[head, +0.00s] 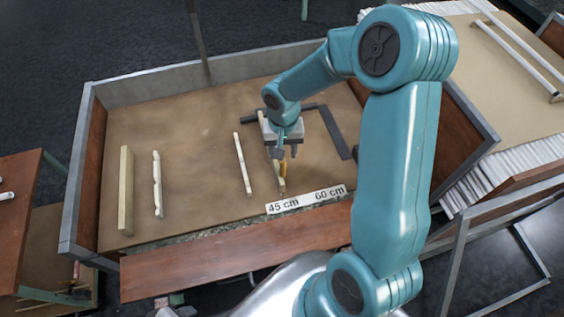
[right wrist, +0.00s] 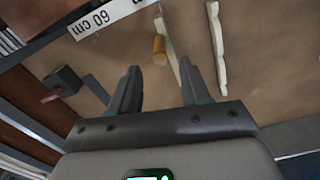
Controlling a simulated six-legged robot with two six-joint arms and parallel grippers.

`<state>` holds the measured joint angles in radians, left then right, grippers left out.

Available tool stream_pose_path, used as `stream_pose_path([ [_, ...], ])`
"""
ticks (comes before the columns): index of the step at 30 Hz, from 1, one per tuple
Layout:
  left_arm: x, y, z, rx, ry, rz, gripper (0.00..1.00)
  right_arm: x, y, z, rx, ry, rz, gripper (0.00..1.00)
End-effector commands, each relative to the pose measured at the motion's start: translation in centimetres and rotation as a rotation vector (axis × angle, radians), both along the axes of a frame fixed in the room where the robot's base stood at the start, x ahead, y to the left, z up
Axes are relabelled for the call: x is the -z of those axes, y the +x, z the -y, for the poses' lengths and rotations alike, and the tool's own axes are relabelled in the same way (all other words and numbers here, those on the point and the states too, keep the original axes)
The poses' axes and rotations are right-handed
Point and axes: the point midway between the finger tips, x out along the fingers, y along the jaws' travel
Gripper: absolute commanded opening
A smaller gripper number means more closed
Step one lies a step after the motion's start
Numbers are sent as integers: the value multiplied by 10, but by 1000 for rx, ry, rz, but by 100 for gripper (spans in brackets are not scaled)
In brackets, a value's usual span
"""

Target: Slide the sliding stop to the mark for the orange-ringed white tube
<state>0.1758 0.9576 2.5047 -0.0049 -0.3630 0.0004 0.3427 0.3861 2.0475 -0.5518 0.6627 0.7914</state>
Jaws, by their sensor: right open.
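My right gripper (head: 284,152) points down over the brown bench near the scale label (head: 305,200), which reads 45 cm and 60 cm. In the right wrist view the gripper (right wrist: 158,88) is open, with nothing between its fingers. A small orange-tan upright piece (head: 283,168) stands close below it; it also shows beyond the fingertips in the wrist view (right wrist: 159,50). It stands beside a thin pale strip (right wrist: 169,45); I cannot tell whether it is the sliding stop. My left gripper is out of view.
A pale wooden bar (head: 125,190) stands at the bench's left end. A dark angled frame (head: 336,135) lies right of the gripper. Raised walls (head: 190,80) bound the bench. The bench between the left pieces and the middle tube is clear.

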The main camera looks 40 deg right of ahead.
Motion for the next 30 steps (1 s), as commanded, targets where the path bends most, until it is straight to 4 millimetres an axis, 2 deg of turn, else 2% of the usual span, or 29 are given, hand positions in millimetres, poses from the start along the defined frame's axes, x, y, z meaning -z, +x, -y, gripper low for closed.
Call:
stream_pose_path([
  [3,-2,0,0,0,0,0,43,29,-1,-1,-2,2,-6,46],
  [9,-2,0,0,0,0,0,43,64,2,1,-2,0,-3,46],
  [15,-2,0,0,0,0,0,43,78,3,1,-1,0,-1,46],
  [23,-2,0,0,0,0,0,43,79,4,2,-2,-1,1,46],
  [27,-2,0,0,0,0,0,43,78,4,2,-2,-1,1,1],
  [30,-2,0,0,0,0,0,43,78,4,2,-2,-1,1,0],
])
